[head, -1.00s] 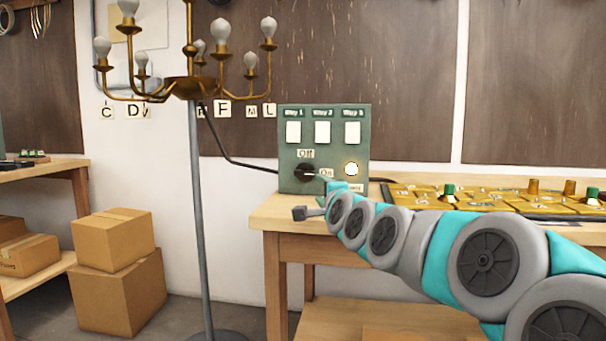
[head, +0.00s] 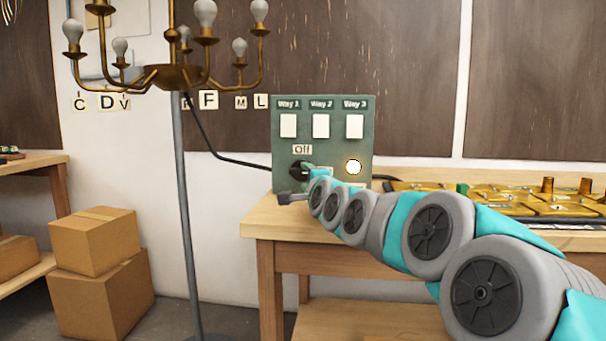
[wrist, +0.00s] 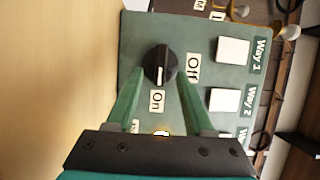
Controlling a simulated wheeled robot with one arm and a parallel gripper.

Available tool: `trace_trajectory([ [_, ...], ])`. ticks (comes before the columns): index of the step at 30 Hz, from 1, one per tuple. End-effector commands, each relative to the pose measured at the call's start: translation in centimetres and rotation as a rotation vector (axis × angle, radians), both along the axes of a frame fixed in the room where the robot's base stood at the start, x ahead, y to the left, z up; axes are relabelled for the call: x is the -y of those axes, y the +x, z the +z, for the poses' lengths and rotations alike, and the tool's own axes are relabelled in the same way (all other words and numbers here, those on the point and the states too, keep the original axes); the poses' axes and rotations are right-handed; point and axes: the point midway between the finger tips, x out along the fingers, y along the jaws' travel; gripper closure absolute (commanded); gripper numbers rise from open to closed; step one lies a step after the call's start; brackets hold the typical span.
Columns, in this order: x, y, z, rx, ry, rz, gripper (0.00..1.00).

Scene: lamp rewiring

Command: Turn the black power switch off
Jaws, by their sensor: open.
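The black power switch (head: 297,171) is a round knob low on the left of the green control box (head: 327,147). In the wrist view the knob (wrist: 160,65) has a white pointer line directed at the "On" label (wrist: 157,101); the "Off" label (wrist: 193,68) is to its right. My gripper (wrist: 162,70) is open, its two green fingers on either side of the knob; I cannot tell whether they touch it. In the head view my gripper (head: 312,172) covers the knob's right side and hides the "On" label.
A round lamp (head: 353,167) glows on the box below three white switches. The box stands on a wooden table (head: 263,222). A brass board (head: 500,199) lies to the right. A chandelier (head: 170,77) with unlit bulbs stands left, and cardboard boxes (head: 100,290) sit on the floor.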

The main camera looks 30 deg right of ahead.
Motion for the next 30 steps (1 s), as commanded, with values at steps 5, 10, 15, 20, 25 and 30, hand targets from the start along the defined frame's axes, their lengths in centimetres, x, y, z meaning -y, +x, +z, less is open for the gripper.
trace_trajectory([
  [5,0.5,2.3,0.1,0.002,0.0,-0.001,0.47],
  [10,0.7,3.4,0.0,0.0,-0.001,0.0,0.47],
  [15,0.7,3.5,0.0,0.001,0.0,0.0,0.47],
  [20,0.7,3.5,0.1,0.001,0.0,0.0,0.55],
  [25,0.7,3.5,0.1,0.001,0.0,0.0,0.74],
  [30,0.7,3.5,0.1,0.001,0.0,0.0,0.94],
])
